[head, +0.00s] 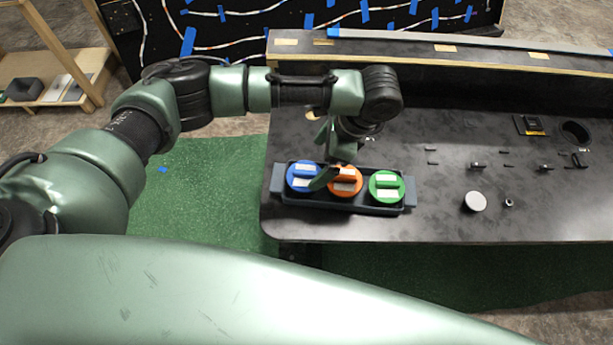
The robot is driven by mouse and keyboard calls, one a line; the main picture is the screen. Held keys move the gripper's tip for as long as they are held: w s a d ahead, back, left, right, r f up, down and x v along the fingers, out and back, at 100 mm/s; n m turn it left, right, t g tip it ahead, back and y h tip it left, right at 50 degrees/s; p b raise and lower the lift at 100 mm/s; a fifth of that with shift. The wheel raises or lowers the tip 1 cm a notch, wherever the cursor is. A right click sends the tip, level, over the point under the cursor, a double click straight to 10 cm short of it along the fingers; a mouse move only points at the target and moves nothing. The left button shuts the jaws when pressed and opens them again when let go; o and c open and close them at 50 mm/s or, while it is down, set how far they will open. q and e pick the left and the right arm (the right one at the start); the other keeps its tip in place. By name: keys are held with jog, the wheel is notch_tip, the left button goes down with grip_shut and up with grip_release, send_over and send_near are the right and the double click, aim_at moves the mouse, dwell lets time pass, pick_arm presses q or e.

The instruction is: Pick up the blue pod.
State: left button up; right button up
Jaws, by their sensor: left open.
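The blue pod (301,177) is a round blue piece with pale label patches. It sits at the left end of a dark grey tray (411,196) on the black console table. An orange pod (345,183) sits in the middle of the tray and a green pod (387,187) at its right end. My left gripper (327,174) is open and points down over the tray, between the blue and orange pods. A finger covers part of the orange pod and the blue pod's right edge. I cannot tell its height above them. My right gripper is not in view.
The black console table (450,225) has a raised ledge at the back. A pale round disc (475,201), several small dark fittings and a round hole (576,131) lie to the right. A wooden shelf (55,85) stands at far left.

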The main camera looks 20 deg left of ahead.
aim_at(306, 171)
pick_arm(q)
jog(key=p+x, duration=0.1)
jog(key=x, duration=0.5)
jog(key=shift+s+a+f+p, duration=0.1)
jog(key=shift+a+p, duration=0.15)
jog(key=shift+p, duration=0.05)
jog(key=shift+c, duration=0.3)
jog(key=c, duration=1.2)
